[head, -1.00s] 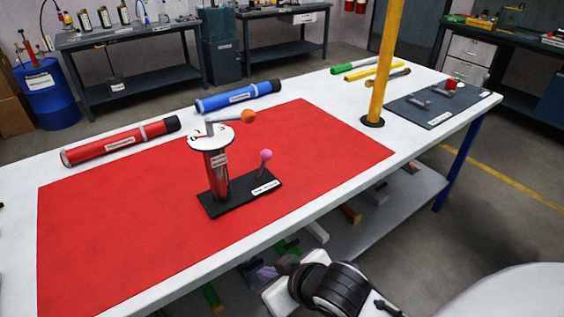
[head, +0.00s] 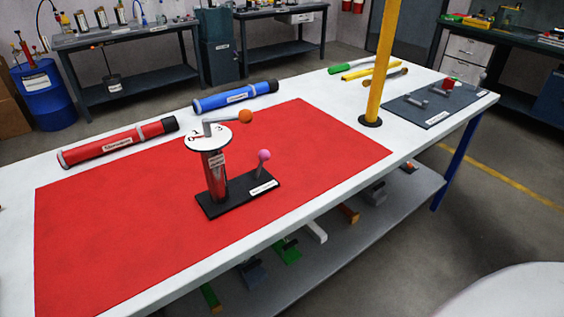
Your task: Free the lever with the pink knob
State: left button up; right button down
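The lever with the pink knob (head: 263,156) stands upright on the right part of a black base plate (head: 240,196), which has a white label. On the same base, a red cylinder (head: 214,172) carries a white numbered dial (head: 196,143). A grey crank with an orange knob (head: 246,116) lies over the dial and points right. The base sits on a red mat (head: 110,215) on the white table. What holds the lever is too small to tell. Neither gripper is in view.
A red tube (head: 118,145) and a blue tube (head: 235,96) lie behind the mat. A yellow post (head: 387,60) rises at the right, near a dark grey board (head: 430,108) with small parts. The mat around the base is clear. Several parts lie on the lower shelf.

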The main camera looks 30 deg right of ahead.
aim_at(263, 155)
jog(key=z, duration=1.55)
jog(key=k, duration=0.35)
jog(key=u, duration=0.75)
